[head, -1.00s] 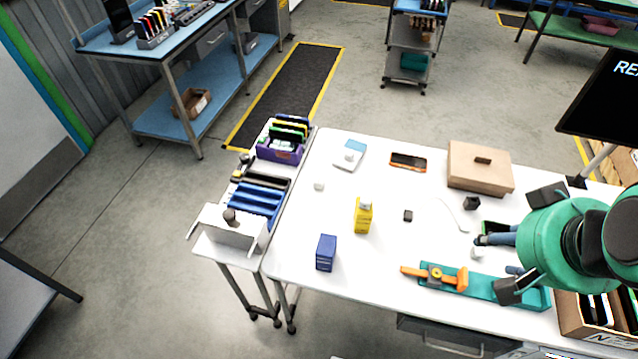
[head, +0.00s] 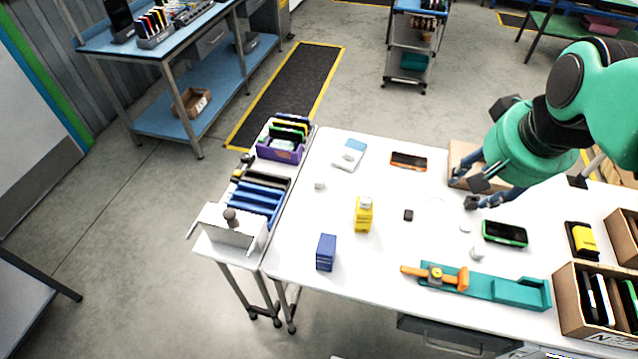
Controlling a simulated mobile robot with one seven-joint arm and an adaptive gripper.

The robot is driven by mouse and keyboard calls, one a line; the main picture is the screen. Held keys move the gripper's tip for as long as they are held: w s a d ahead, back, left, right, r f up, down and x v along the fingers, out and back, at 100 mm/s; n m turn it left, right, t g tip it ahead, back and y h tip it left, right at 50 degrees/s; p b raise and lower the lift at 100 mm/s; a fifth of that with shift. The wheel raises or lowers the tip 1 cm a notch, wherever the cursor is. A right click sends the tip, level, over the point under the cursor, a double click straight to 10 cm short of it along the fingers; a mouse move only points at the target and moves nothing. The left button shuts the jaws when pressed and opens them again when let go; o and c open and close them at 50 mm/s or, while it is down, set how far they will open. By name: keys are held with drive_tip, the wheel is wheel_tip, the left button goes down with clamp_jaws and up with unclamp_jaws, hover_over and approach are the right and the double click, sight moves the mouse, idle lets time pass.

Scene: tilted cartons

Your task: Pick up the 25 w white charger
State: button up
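One is a small white block (head: 319,185) at the back left of the white table. The other is a small white piece (head: 476,252) right of centre, just behind the teal fixture. My gripper (head: 463,189) is over the back right of the table, its fingers spread and nothing seen between them. It is apart from both white pieces. A small dark block (head: 471,202) sits by its lower finger. My arm partly hides the cardboard box (head: 459,155).
A yellow bottle (head: 363,215), a blue box (head: 326,252) and a small black cube (head: 408,215) stand mid-table. The teal fixture (head: 520,290) lies in front. A green-edged phone (head: 504,233) and an open carton (head: 572,310) are at right. The front left is clear.

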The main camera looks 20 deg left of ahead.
drive_tip(key=w+a+f+g, duration=0.1)
drive_tip(key=w+a+f, duration=0.2)
drive_tip(key=w+a, duration=0.65)
drive_tip(key=g+b, duration=0.1)
drive_tip(key=g, duration=0.2)
hover_over(320, 180)
wheel_tip(320, 180, down, 28)
drive_tip(key=r, duration=0.1)
drive_tip(key=shift+f+h, duration=0.25)
drive_tip(key=shift+h, duration=0.05)
drive_tip(key=shift+f+b, duration=0.7)
drive_tip(key=shift+f, duration=3.6)
